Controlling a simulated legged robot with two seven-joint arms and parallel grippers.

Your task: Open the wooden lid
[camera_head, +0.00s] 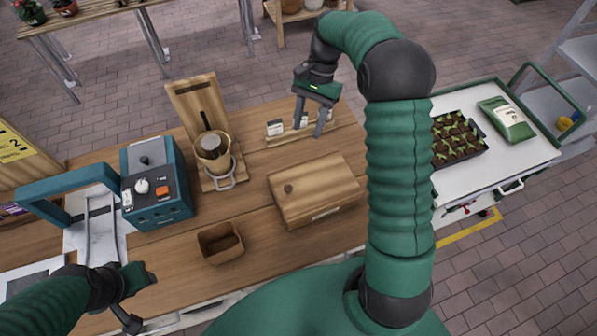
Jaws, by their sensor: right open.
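A wooden box with a closed wooden lid (320,182) sits near the middle of the wooden table. A small dark round knob (288,188) is on the lid's left part, and a pale label is on the box's front. My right gripper (308,132) is open and empty, with its fingers pointing down. In the picture it appears behind the box and apart from the lid. My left gripper (134,298) is at the lower left, far from the box, seen at an angle that hides its jaw state.
A small open brown box (221,243) is left of the lidded box. A wooden stand with a cup (212,148) and a teal machine (156,183) stand farther left. A small labelled rack (287,133) lies behind my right gripper. A white cart (478,176) with seedlings is right.

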